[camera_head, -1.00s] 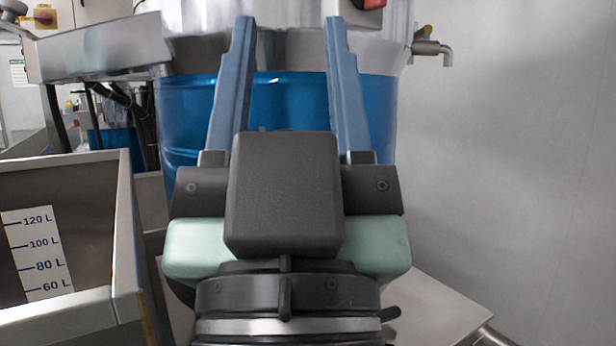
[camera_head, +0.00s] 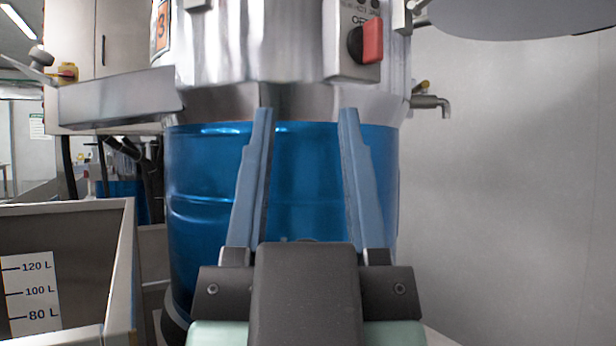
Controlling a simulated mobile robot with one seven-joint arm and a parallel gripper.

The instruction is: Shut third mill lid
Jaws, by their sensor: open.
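The third mill (camera_head: 240,60) stands straight ahead, a shiny metal body with an orange "3" label (camera_head: 161,27) at its upper left. It sits over a blue drum (camera_head: 215,190). A grey, rounded plate (camera_head: 530,18), which looks like the mill's lid swung open, juts out to the right at the top edge; only its lower part shows. My gripper (camera_head: 306,112) is open and empty, its two blue fingers pointing up in front of the drum, below and left of the plate. The top of the mill is out of view.
A red switch (camera_head: 371,40) sits on the mill's front, and a small tap (camera_head: 432,103) sticks out on its right. A metal chute (camera_head: 115,100) and an open bin with a litre scale (camera_head: 32,290) stand at left. The space before the right wall is clear.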

